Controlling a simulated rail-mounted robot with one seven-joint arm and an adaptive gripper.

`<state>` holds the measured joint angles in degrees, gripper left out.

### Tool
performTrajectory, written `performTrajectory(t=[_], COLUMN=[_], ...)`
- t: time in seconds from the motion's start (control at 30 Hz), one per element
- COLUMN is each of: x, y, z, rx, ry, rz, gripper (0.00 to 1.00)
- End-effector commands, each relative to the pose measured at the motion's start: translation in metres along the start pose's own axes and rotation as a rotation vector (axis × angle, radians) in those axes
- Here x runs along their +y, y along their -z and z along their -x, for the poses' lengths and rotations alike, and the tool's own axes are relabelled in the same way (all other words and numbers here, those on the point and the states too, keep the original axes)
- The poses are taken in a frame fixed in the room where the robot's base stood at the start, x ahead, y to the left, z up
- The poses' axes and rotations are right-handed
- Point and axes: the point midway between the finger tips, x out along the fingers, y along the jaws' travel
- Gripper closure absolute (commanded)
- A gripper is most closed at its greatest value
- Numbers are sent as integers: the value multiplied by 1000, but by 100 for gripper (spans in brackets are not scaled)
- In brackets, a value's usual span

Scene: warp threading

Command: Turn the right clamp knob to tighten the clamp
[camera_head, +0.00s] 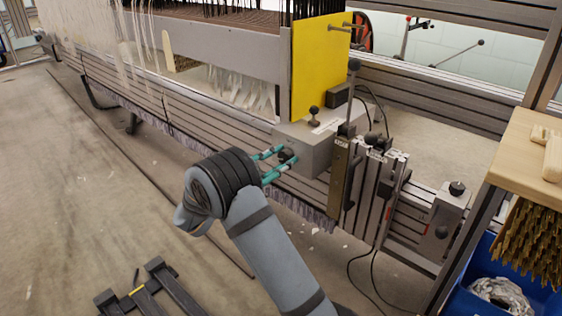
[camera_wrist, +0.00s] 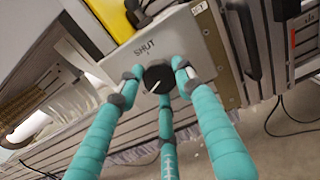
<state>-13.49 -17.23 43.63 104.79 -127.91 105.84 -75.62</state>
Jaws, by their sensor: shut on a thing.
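The clamp is a light grey box (camera_head: 318,146) on the front rail, below the yellow panel. In the wrist view its face (camera_wrist: 190,40) carries the word SHUT above a round black knob (camera_wrist: 158,78) with a white pointer line. The line slants, running from lower left to upper right. My gripper (camera_wrist: 160,76) has three teal fingers with grey tips, closed around the knob's rim. In the head view my gripper (camera_head: 285,156) reaches the box from the left, and the knob is partly hidden between its fingers.
A second black knob (camera_head: 314,112) stands on top of the box. The yellow panel (camera_head: 316,65) rises behind. Upright metal posts and a lever (camera_head: 352,100) stand close right. Another grey box with a knob (camera_head: 445,215) sits farther right. A wooden shelf (camera_head: 530,160) is at the right edge.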

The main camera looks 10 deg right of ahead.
Motion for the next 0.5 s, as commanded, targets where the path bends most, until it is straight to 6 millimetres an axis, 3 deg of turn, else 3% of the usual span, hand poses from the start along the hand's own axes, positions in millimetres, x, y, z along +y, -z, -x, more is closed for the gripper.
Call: performTrajectory(t=[0.27, 0.5], x=[-2, -2], y=[2, 2], z=[0, 0], rx=[5, 5], ry=[5, 7], rz=[-36, -176], gripper=[91, 91])
